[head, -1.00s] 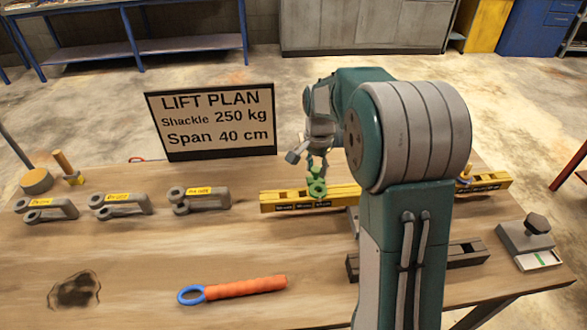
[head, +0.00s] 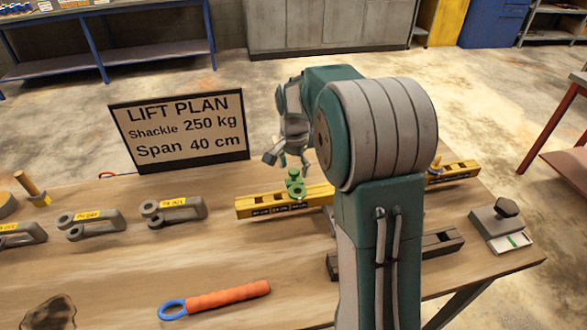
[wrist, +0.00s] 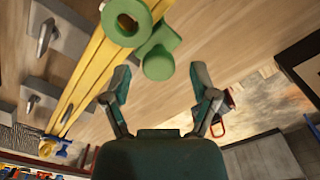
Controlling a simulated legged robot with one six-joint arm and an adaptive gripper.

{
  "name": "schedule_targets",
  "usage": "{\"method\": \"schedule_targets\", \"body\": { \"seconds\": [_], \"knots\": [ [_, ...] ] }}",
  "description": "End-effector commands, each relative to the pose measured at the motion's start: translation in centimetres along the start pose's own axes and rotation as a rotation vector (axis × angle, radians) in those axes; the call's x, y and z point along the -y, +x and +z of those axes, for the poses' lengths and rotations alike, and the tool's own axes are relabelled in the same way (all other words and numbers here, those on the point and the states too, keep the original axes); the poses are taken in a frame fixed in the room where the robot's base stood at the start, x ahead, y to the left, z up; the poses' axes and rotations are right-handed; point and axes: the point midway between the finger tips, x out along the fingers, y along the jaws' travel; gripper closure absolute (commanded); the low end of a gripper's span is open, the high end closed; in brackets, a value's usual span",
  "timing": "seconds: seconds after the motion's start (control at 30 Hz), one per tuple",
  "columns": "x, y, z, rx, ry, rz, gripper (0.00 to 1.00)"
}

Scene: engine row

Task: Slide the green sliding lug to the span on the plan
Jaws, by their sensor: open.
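The green sliding lug (head: 294,187) sits on the yellow beam (head: 255,208), left of my arm. In the wrist view the lug (wrist: 158,62) shows as a green ring and a round knob over the beam (wrist: 88,75). My gripper (head: 287,160) is just behind and above the lug in the head view. In the wrist view my gripper (wrist: 162,88) has its two fingers spread, with nothing between the tips. The knob is a little beyond them. The lift plan sign (head: 180,130) reads Shackle 250 kg and Span 40 cm. My arm hides the beam's middle.
Grey shackles with yellow labels (head: 173,210) lie left of the beam. An orange-handled tool with a blue ring (head: 215,299) lies in front. A dark rail (head: 440,244) and a grey block with a knob (head: 500,230) are at right. Bare wood lies between shackles and tool.

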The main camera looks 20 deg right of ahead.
Motion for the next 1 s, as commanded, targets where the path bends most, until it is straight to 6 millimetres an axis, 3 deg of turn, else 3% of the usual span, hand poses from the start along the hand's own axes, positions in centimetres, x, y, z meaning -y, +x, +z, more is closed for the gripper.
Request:
{"method": "schedule_targets", "body": {
  "seconds": [0.5, 0.7, 1.0],
  "knots": [
    [0.2, -9.8, -0.1, -0.003, 0.000, -0.002, 0.24],
    [0.1, -11.1, -0.1, 0.000, 0.000, 0.000, 0.24],
    [0.1, -11.1, -0.1, 0.000, 0.000, 0.001, 0.24]
  ]
}}
